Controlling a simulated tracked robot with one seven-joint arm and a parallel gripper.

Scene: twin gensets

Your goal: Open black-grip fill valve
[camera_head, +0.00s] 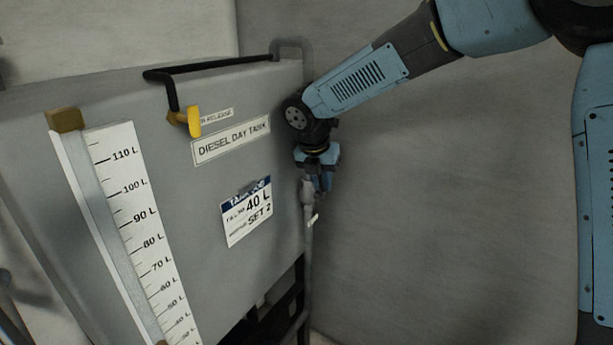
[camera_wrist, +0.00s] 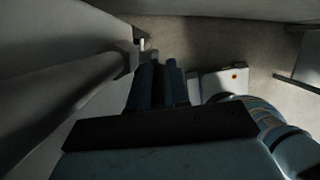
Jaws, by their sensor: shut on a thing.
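The grey diesel day tank (camera_head: 150,105) fills the left of the head view. A grey pipe (camera_head: 308,235) runs down along its right edge, with a thicker valve body (camera_head: 307,192) just under my gripper. My gripper (camera_head: 319,186) points down beside this pipe and is shut at the fill valve; the black grip itself is hidden by the fingers. In the wrist view my two dark fingers (camera_wrist: 157,85) lie close together, next to the thick grey pipe (camera_wrist: 65,95). The dim light hides how far the handle is turned.
A yellow lever (camera_head: 193,121) hangs from a black pipe (camera_head: 215,64) on the tank, by a release label. A sight gauge (camera_head: 132,195) with a litre scale is at the left. A card (camera_head: 247,212) reads 40 L, SET 2. A bare wall (camera_head: 450,210) lies to the right.

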